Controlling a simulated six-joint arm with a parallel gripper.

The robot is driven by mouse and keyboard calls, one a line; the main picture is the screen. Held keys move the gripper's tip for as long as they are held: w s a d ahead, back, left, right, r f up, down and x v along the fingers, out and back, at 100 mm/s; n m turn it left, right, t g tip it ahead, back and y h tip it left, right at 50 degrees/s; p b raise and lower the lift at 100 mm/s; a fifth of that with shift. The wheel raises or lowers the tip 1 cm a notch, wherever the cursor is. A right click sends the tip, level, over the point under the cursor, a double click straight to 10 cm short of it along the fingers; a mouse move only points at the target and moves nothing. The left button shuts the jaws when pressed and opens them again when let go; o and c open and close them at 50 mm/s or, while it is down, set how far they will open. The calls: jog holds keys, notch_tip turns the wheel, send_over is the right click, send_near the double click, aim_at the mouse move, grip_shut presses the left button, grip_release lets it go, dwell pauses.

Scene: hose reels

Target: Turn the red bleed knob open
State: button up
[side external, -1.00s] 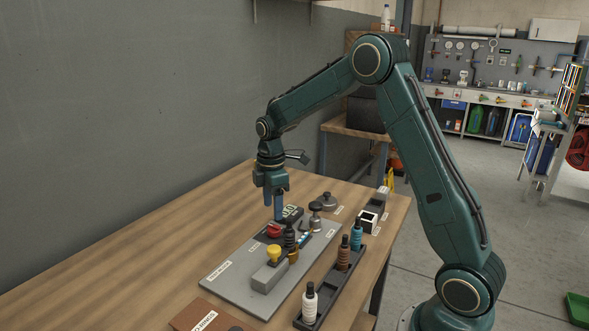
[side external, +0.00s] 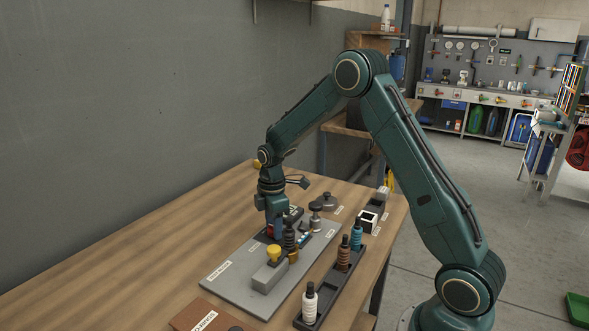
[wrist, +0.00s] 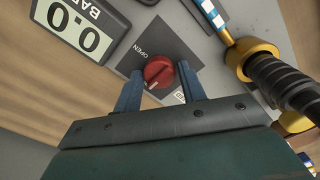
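The red bleed knob (wrist: 159,72) sits on a dark square plate in the wrist view. Its white mark points down-left in the picture, away from the printed OPEN label (wrist: 145,50) at the upper left. Another label (wrist: 180,97) is partly covered by my right finger. My gripper (wrist: 160,72) is open, with one blue finger on each side of the knob. Small gaps seem to show, but I cannot tell whether either finger touches it. In the side external view my gripper (side external: 273,230) is low over the grey panel (side external: 237,283) and mostly hides the knob.
A gauge reading 0.0 (wrist: 80,25) is close to the knob. A black fitting with a brass collar (wrist: 255,60) stands right of my fingers. A yellow knob (side external: 273,253) and a rack of bottles (side external: 327,287) are nearer the camera. The table's left side is clear.

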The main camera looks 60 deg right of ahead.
jog(key=c, duration=0.6)
jog(key=shift+o, duration=0.2)
jog(key=shift+m, duration=0.3)
jog(key=m, duration=0.6)
jog(key=shift+m, duration=0.4)
jog(key=m, duration=0.5)
jog(key=shift+m, duration=0.3)
jog(key=m, duration=0.5)
jog(key=shift+d, duration=0.1)
